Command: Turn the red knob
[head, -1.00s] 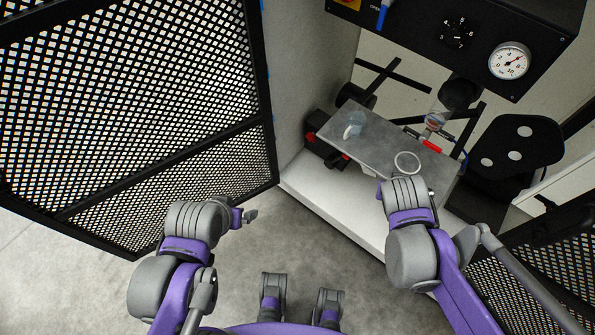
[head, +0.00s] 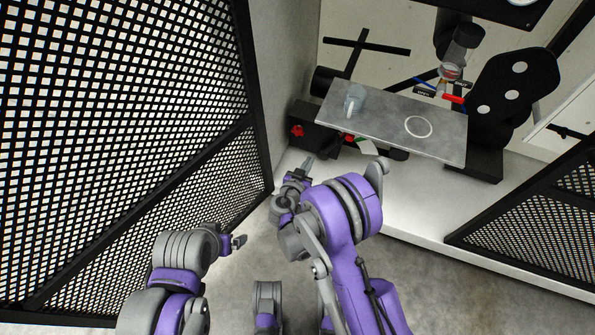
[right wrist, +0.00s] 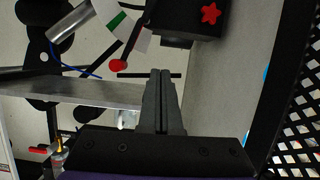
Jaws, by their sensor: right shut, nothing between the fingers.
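A red star-shaped knob (head: 297,130) sits on the front of a black block (head: 318,122) at the left end of the grey plate. In the right wrist view the red knob (right wrist: 210,13) shows near the top edge, up and to the right of the fingers. My right gripper (head: 307,164) is below the knob in the head view, apart from it. Its fingers (right wrist: 162,75) are shut with nothing between them. My left gripper (head: 240,241) is low at the left, away from the knob; its jaws are too small to judge.
A red ball-tipped lever (right wrist: 118,65) with a green-and-white scale is near the knob. Mesh doors stand at left (head: 120,130) and right (head: 540,220). White floor lies before the plate.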

